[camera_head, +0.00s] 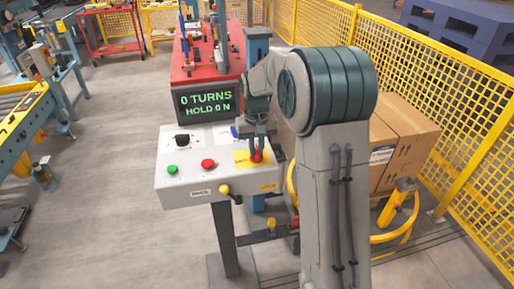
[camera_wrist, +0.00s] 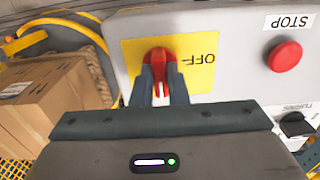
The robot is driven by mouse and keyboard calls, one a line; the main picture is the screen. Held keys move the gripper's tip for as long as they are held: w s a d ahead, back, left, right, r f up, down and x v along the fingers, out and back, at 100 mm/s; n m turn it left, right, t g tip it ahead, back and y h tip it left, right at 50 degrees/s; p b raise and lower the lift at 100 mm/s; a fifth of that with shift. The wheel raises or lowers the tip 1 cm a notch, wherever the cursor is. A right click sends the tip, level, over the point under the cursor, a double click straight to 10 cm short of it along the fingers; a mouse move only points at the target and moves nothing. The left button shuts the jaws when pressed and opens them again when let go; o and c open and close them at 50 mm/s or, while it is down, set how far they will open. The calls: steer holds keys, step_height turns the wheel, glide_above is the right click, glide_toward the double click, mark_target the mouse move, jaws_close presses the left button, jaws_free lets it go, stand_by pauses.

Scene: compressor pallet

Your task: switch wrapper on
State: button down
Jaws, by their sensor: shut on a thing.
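The wrapper switch has a red handle (camera_wrist: 159,56) on a yellow plate (camera_wrist: 205,79) marked OFF, which appears upside down in the wrist view. The handle (camera_head: 257,157) also shows at the right side of the grey control panel (camera_head: 190,195) in the head view. My gripper (camera_wrist: 162,88) is shut on the red handle, with one dark finger on each side of it. In the head view my gripper (camera_head: 258,144) reaches down onto the panel from above. The fingers hide part of the handle and plate. The display (camera_head: 207,101) reads "0 TURNS HOLD 0 N".
The panel also bears a green button (camera_head: 172,170), a red stop button (camera_head: 208,163), a black knob (camera_head: 182,140) and a yellow knob (camera_head: 225,189) at its front edge. Cardboard boxes (camera_head: 405,140) and yellow mesh fencing (camera_head: 470,130) stand to the right. Open floor lies to the left.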

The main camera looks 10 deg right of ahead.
mark_target(256, 150)
steer(key=c, duration=1.4)
jaws_free()
steer(key=shift+c, duration=0.2)
step_height(256, 150, up, 14)
steer(key=shift+b, duration=0.35)
steer(key=s+f+t, duration=0.1)
steer(key=s+f, duration=0.3)
steer(key=s, duration=1)
steer(key=s+f+t, duration=0.2)
steer(key=s+f, duration=0.2)
steer(key=s, duration=1)
